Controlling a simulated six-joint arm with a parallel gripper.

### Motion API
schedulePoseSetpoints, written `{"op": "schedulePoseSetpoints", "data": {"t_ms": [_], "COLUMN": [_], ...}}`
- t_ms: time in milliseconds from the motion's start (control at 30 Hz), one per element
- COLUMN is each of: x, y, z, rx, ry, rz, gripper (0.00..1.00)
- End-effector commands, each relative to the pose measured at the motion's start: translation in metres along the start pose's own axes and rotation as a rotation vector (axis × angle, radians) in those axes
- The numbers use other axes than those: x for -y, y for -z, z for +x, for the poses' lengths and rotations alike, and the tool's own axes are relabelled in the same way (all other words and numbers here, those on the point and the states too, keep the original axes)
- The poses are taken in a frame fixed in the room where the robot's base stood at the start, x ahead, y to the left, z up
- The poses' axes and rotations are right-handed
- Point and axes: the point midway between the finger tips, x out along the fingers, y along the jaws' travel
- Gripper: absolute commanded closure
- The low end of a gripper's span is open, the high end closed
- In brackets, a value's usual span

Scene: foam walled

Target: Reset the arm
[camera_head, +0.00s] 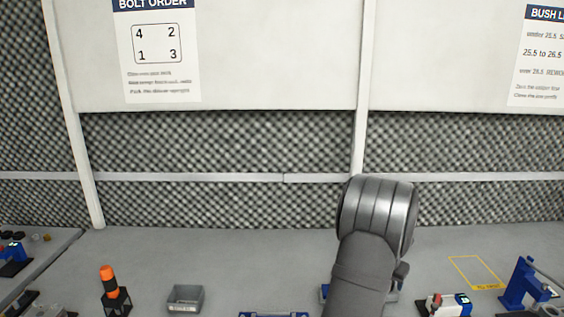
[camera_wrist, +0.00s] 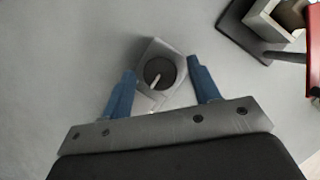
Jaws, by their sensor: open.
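My gripper (camera_wrist: 161,66) shows in the wrist view with its two blue fingers spread apart. A small grey block (camera_wrist: 157,48) with a dark round face and a thin pale pin lies beyond and between the fingers. I see a gap between the fingers and the block, and nothing is clearly held. In the head view my grey arm rises at the lower right of centre and hides most of the gripper.
A yellow outlined area (camera_head: 476,271) is empty. Foam walls stand behind.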

Motion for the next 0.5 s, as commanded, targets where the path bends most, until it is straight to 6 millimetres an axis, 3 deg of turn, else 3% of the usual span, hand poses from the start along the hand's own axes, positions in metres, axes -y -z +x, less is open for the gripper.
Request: {"op": "schedulePoseSetpoints", "data": {"t_ms": [333, 500], "x": [0.0, 0.0], "y": [0.0, 0.0], "z": [-0.001, -0.013], "rx": [0.0, 0.001], "ry": [0.0, 0.0], "rz": [0.0, 0.0], "gripper": [0.44, 0.44]}}
